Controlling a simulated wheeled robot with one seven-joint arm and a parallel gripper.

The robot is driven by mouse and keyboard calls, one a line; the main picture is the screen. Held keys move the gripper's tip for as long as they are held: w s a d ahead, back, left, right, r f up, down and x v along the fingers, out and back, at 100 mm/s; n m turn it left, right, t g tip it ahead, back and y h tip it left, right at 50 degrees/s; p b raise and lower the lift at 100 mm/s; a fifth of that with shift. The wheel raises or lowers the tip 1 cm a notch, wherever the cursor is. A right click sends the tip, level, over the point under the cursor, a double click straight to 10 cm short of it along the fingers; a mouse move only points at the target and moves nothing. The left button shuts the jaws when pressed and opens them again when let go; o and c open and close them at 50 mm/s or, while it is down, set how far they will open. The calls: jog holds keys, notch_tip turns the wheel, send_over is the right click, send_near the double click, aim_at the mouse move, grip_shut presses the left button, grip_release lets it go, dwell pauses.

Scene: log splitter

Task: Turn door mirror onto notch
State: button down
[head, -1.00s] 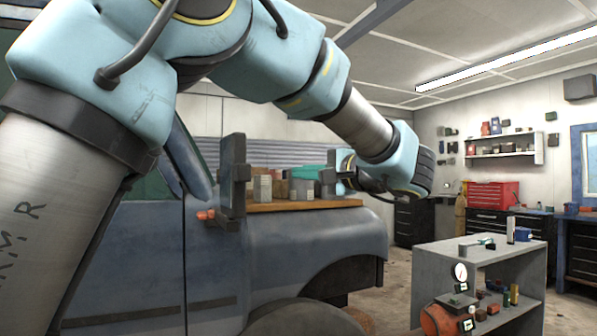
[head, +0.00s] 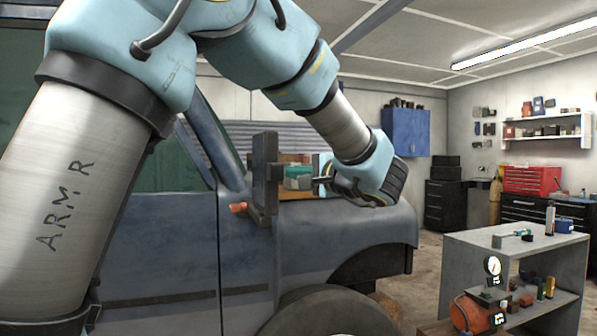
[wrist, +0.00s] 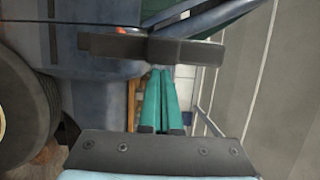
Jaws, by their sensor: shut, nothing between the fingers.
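The door mirror (head: 265,175) is a dark grey upright slab on the side of the blue truck, by the front of its door. It also shows in the wrist view (wrist: 150,48) as a dark bar across the fingertips. An orange piece (head: 238,208) sticks out by its lower mount. My gripper (head: 296,179) is to the right of the mirror in the head view, its teal fingers pointing at it. In the wrist view the fingers (wrist: 163,72) are together and empty, with tips at the mirror's edge; I cannot tell whether they touch. I cannot make out the notch.
The truck's blue fender (head: 335,235) and front wheel (head: 330,315) lie below my gripper. Items stand on a wooden board (head: 340,197) on the hood, behind my gripper. A grey shelf cart (head: 480,250) stands at the right, with open floor between it and the truck.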

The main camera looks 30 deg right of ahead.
jog(key=a+b, duration=0.1)
jog(key=b, duration=0.2)
jog(key=shift+s+a, duration=0.1)
jog(key=shift+a, duration=0.25)
